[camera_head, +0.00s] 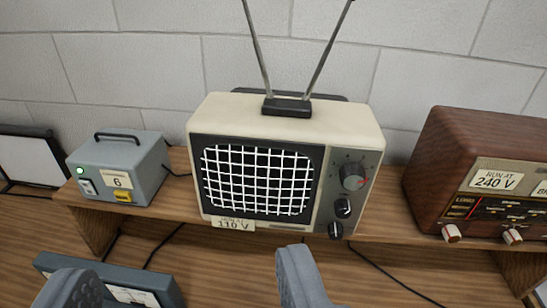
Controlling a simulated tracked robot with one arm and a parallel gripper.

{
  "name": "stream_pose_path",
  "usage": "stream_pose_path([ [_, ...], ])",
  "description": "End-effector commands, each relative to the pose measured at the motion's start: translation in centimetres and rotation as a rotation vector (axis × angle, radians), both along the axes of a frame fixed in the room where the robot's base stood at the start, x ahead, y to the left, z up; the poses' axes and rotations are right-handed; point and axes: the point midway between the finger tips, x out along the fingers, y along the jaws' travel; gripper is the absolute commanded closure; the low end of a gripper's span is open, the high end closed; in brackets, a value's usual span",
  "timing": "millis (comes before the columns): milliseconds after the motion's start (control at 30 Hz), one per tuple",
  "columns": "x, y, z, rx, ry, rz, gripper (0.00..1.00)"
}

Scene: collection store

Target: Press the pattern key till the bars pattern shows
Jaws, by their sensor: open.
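A cream television (290,118) with two antenna rods stands on the wooden shelf. Its screen (256,181) shows a white grid of crossing lines on black, not bars. At left, a grey box (118,170) with a handle has a lit green lamp, a switch, a label with a 6, and a yellow key (123,196) on its front; the key's lettering is too small to read. My gripper (188,278) is open and empty, its two fingers wide apart at the bottom of the view, in front of and below the television and apart from the grey box.
A brown wooden radio (450,150) labelled 240 V stands at right. The television's label (233,224) reads 110 V. A blue-grey unit (60,264) sits low at left, partly behind a finger. A dark-framed panel (30,160) is at far left. Cables run below the shelf.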

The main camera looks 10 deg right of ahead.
Motion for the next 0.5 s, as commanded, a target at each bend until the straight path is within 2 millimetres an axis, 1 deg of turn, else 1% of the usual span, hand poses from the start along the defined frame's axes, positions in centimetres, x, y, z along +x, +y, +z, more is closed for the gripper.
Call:
stream_pose_path([
  [133,0.00,0.00,-0.01,0.000,0.000,0.000,0.45],
  [167,0.00,0.00,-0.01,0.000,0.000,0.000,0.54],
  [200,-0.01,0.00,0.00,0.000,0.000,0.000,0.65],
  [267,0.00,0.00,-0.01,0.000,0.000,0.000,0.81],
  [300,0.00,0.00,-0.01,0.000,0.000,0.000,0.93],
  [333,0.00,0.00,-0.01,0.000,0.000,0.000,1.00],
  [500,0.00,0.00,-0.01,0.000,0.000,0.000,1.00],
])
